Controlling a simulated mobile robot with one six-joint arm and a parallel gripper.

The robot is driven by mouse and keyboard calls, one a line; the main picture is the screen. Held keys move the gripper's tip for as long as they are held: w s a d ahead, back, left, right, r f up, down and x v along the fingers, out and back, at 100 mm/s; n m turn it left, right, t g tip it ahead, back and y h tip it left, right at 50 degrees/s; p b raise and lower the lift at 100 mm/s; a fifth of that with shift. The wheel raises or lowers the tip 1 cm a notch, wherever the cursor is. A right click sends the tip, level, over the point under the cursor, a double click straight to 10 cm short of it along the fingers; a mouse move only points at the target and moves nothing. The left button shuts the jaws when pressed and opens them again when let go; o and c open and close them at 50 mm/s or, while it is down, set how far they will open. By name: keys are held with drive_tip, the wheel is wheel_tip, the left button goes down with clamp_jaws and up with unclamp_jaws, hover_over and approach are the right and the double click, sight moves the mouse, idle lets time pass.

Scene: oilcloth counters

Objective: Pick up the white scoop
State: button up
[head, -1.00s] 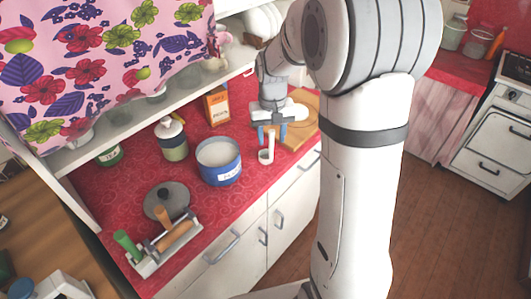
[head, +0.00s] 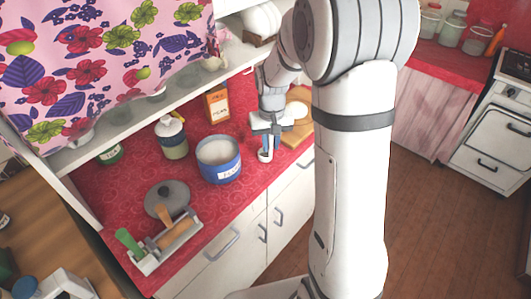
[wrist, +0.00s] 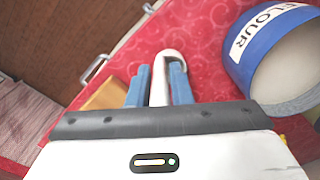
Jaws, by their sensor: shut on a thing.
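The white scoop (head: 265,156) stands near the front edge of the red counter, right of the blue flour canister (head: 219,171), with its handle up. My gripper (head: 268,141) is over it with its blue fingers shut on the handle. In the wrist view the white scoop (wrist: 168,57) shows between the two blue fingers of my gripper (wrist: 160,84). Its lower part is partly hidden there. I cannot tell whether the scoop still touches the counter.
The open flour canister also shows close by in the wrist view (wrist: 259,62). A wooden board (head: 300,129) lies just right of my gripper. An orange box (head: 216,104) and a lidded jar (head: 172,140) stand behind. A grey lid (head: 166,197) and a tool caddy (head: 170,246) lie at left.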

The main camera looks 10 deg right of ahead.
drive_tip(key=shift+r, duration=0.1)
clamp_jaws()
wheel_tip(320, 180, up, 9)
drive_tip(key=shift+r+b, duration=0.1)
drive_tip(key=shift+b, duration=0.6)
drive_tip(key=shift+r, duration=0.35)
